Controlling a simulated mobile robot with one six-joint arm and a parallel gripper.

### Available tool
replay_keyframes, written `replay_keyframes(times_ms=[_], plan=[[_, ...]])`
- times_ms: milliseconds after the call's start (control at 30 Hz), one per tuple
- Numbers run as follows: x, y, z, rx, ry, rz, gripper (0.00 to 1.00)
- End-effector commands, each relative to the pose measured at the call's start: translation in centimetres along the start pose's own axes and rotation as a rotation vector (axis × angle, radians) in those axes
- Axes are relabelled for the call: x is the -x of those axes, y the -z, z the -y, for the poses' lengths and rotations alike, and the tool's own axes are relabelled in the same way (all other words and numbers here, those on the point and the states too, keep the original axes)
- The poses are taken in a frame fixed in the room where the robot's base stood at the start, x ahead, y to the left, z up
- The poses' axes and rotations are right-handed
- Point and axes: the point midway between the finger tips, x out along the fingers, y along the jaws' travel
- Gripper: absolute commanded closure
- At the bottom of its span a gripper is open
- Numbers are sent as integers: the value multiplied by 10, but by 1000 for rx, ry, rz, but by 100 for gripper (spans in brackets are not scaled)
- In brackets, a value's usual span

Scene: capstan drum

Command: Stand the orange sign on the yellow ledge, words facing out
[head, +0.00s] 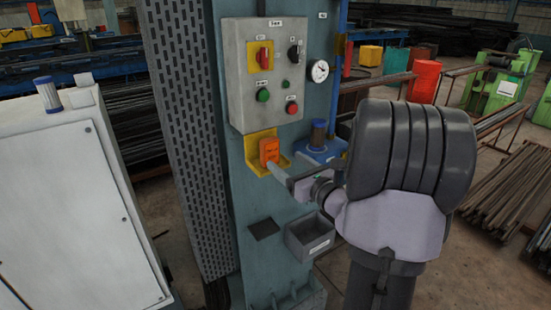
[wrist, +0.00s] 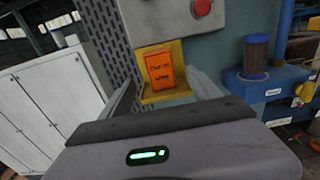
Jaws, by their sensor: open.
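The orange sign (head: 269,150) stands upright on the yellow ledge (head: 256,166) below the control panel in the head view. In the wrist view the orange sign (wrist: 161,69) shows dark words facing outward toward my camera, and it leans slightly in the picture. The yellow ledge (wrist: 177,91) shows under and behind it. My gripper (wrist: 160,88) is open, with one finger to the left of the sign and one to the right. The fingers look apart from the sign. In the head view my gripper (head: 281,176) is just in front of the ledge, partly hidden by my arm.
The grey control panel (head: 248,100) with knobs and buttons is above the ledge. A blue stand with a dark cylinder (head: 318,135) is to the right. A grey bin (head: 308,240) hangs below. A white cabinet (head: 70,200) stands at the left.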

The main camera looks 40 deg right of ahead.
Motion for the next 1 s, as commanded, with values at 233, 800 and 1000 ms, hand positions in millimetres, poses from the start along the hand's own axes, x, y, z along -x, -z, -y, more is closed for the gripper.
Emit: replay_keyframes(times_ms=[233,800,1000], plan=[[26,0,0,0,0,0,28],[242,26,-364,1833,-1455,-36,28],[260,21,-339,2351,-1463,88,28]])
